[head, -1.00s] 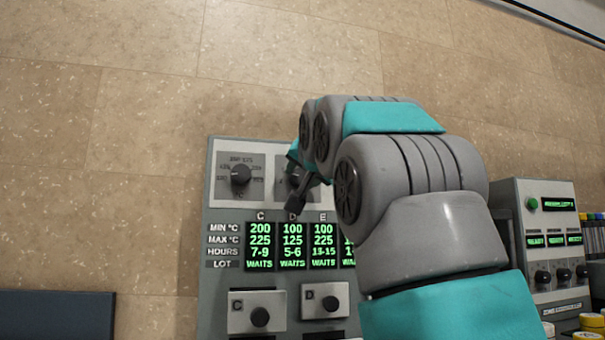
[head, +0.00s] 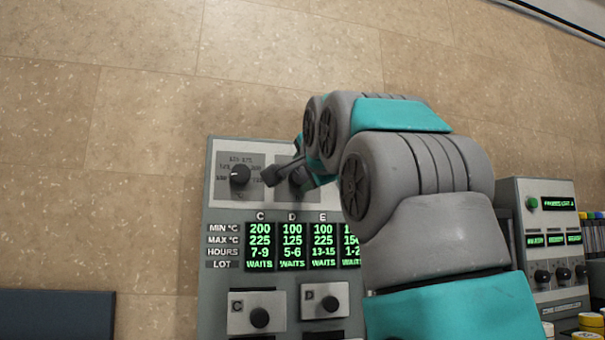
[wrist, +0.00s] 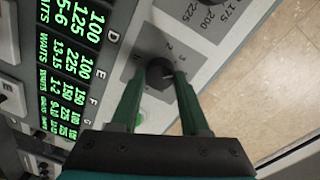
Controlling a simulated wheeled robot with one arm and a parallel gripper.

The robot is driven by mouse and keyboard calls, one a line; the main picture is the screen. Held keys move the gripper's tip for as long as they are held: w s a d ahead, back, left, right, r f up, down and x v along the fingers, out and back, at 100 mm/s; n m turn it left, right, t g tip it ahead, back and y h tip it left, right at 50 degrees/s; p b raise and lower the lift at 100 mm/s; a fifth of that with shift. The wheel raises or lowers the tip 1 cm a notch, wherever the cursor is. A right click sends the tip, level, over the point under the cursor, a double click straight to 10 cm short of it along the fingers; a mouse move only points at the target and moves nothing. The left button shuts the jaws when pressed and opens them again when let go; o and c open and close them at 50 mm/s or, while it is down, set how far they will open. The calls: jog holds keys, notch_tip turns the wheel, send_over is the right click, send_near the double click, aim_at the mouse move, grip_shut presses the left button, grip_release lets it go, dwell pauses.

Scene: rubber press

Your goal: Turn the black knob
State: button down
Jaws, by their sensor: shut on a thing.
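The black knob (wrist: 159,70) sits on a grey dial plate with numbers around it on the press panel. In the wrist view the two green fingers of my gripper (wrist: 160,79) are on either side of this knob, shut on it. In the head view my gripper (head: 297,181) is at the right dial at the top of the panel, and mostly covers that knob. A second black knob (head: 240,174) with a temperature scale is to the left, apart from my gripper; its dial edge also shows at the top of the wrist view.
Below the dials is a green-lit display (head: 277,245) with columns of limits. Two lower plates with black knobs, C (head: 259,317) and D (head: 331,304), are beneath it. A smaller control box (head: 540,222) stands at the right.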

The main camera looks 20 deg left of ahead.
jog(key=m, duration=0.4)
jog(key=shift+w, duration=0.1)
jog(key=shift+m, duration=0.3)
dwell(0.4)
jog(key=shift+c, duration=2)
grip_release()
jog(key=b+v, duration=0.2)
jog(key=v, duration=0.5)
jog(key=shift+s+d, duration=0.25)
jog(key=shift+s, duration=0.05)
